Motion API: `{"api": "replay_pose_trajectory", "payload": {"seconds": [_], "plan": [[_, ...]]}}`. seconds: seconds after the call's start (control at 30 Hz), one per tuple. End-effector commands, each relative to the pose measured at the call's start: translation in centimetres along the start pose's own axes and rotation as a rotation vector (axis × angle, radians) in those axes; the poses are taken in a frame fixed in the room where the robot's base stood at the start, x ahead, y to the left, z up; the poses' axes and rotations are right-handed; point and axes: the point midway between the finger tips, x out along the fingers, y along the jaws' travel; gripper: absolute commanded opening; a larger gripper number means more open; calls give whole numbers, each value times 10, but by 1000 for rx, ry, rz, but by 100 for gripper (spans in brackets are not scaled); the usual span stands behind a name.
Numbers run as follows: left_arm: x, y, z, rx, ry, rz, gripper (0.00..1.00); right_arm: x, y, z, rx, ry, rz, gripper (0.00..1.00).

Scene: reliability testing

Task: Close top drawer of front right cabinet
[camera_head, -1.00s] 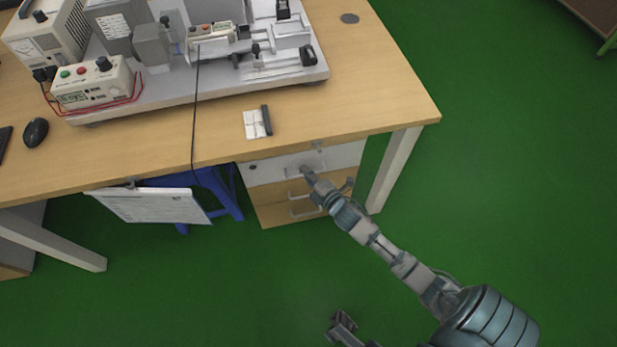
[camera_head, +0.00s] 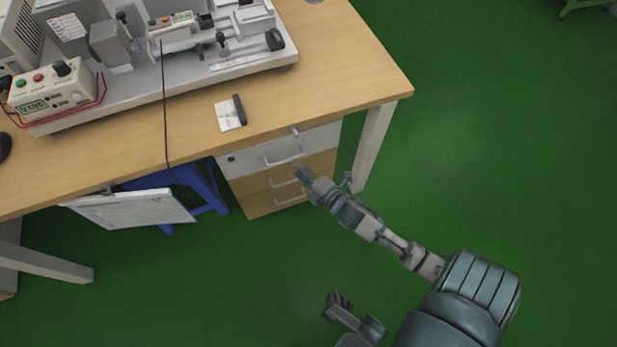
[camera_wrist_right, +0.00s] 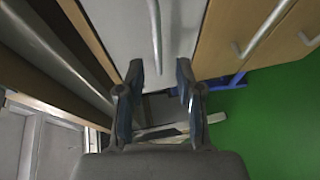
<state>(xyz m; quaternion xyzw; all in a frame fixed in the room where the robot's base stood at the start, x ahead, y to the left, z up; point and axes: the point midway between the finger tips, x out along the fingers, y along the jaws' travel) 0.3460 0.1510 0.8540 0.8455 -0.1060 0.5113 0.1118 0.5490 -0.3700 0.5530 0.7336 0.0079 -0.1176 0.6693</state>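The cabinet (camera_head: 240,190) stands under the right end of the desk. Its top drawer (camera_head: 250,160) has a white front with a bar handle (camera_head: 284,156). This front looks about flush with the wooden drawers below, and I see no clear gap. My right gripper (camera_head: 301,171) is just in front of and slightly below that handle. In the right wrist view, its fingers (camera_wrist_right: 157,80) are apart and empty, facing the white front (camera_wrist_right: 118,30) and handle (camera_wrist_right: 156,35). My left gripper (camera_head: 338,299) is low in the head view, away from the cabinet; its finger opening is unclear.
The wooden desk (camera_head: 350,70) carries lab equipment and a small white card (camera_head: 229,115). A desk leg (camera_head: 374,140) stands right of the cabinet. Green floor in front is free.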

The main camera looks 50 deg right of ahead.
Motion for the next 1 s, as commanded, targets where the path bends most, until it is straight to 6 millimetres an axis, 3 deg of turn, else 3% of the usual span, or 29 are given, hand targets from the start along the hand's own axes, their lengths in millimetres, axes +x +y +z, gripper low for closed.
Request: {"api": "replay_pose_trajectory", "payload": {"seconds": [0.1,0.3,0.9,1.0], "plan": [[0,0,0,0,-1,-1,41,-23,-1,0,1,0,-3,36],[0,0,1,0,-1,-1,41,-41,-1,0,2,0,-2,36],[0,0,3,-1,-3,-2,41,-42,-1,0,1,0,-1,36],[0,0,1,0,-2,-1,41,-44,2,-8,25,21,11,36]]}}
